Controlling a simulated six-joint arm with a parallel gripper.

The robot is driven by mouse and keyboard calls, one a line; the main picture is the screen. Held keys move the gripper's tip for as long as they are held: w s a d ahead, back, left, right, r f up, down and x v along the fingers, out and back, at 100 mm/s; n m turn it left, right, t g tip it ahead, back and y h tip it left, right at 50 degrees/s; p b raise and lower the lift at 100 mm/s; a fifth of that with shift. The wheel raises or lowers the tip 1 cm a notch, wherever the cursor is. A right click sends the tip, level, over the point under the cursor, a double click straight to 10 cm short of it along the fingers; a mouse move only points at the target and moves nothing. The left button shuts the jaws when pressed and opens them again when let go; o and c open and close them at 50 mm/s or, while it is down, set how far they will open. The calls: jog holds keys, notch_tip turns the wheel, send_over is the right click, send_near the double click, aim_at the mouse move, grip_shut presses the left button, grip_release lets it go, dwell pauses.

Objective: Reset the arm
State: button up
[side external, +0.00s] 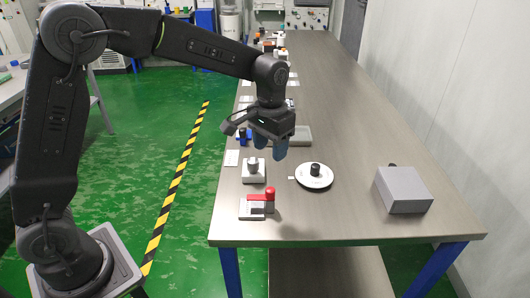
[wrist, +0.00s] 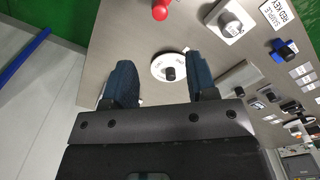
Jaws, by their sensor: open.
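My gripper (side external: 269,146) hangs above the left part of the workbench, over the area behind the small grey block with a knob (side external: 254,172). Its two blue fingers are apart and nothing is between them. In the wrist view my gripper (wrist: 164,88) shows open fingers, with a round white dial with a black knob (wrist: 168,68) on the bench below and beyond them. In the side view the white dial (side external: 314,182) lies to the right of and below my gripper, apart from it.
A red-handled device (side external: 257,206) stands at the bench's near left. A grey box (side external: 402,190) sits near the right. A grey tray (side external: 298,136) lies behind my gripper. Several small items line the far left edge.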

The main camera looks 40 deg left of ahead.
jog(key=s+a+r+t, duration=0.3)
jog(key=s+r, duration=0.5)
jog(key=s, duration=0.3)
jog(key=s+a+t, duration=0.1)
jog(key=s+t, duration=0.1)
jog(key=s, duration=1.1)
jog(key=shift+a+t, duration=0.15)
jog(key=shift+t, duration=0.15)
